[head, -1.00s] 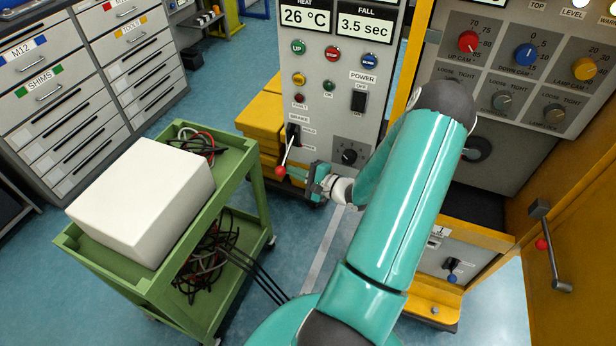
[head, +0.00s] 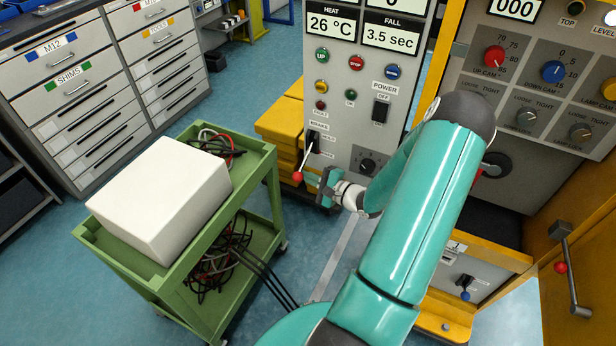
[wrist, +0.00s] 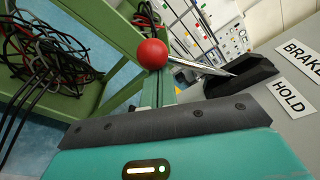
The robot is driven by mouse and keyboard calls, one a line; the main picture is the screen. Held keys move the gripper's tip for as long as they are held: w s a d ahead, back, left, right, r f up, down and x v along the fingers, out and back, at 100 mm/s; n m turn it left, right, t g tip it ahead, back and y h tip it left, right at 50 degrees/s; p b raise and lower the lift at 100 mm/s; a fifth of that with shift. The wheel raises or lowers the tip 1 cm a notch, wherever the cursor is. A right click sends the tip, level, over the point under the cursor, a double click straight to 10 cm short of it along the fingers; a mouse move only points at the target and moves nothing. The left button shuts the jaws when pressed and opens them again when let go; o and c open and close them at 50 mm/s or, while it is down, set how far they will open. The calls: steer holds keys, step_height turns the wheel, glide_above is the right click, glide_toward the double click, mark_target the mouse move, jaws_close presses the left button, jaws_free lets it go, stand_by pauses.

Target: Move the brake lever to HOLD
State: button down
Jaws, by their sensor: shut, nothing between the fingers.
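The brake lever (head: 305,160) is a thin metal rod with a red ball knob (head: 298,176), low on the left of the grey control panel. It slopes down and out from a black slot; small labels beside the slot are hard to read. In the wrist view the red ball (wrist: 152,53) is above the dark edge of my gripper, with the rod running right to the black housing (wrist: 240,77). The HOLD label (wrist: 288,97) is beside the housing. My gripper (head: 312,180) is shut and empty, just right of the ball; contact cannot be told.
A green cart (head: 262,165) with a white box (head: 160,198) and cables stands left of the lever. The panel has buttons, a power switch (head: 381,110) and a dial (head: 367,165) near my arm. A yellow block (head: 283,128) is behind the lever.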

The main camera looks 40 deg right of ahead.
mark_target(304, 164)
steer(key=shift+a+r, duration=0.1)
steer(key=r+m, duration=0.2)
steer(key=a+r+m+y, duration=0.1)
steer(key=r+m, duration=0.2)
steer(key=a+r+m+g, duration=0.1)
steer(key=r+m, duration=0.1)
steer(key=shift+s+r, duration=0.15)
steer(key=shift+s, duration=0.25)
steer(key=shift+w+d+r, duration=0.1)
steer(key=shift+d+r, duration=0.15)
steer(key=shift+r, duration=0.7)
steer(key=shift+r+y, duration=0.1)
steer(key=shift+y, duration=0.2)
steer(key=shift+d, duration=0.1)
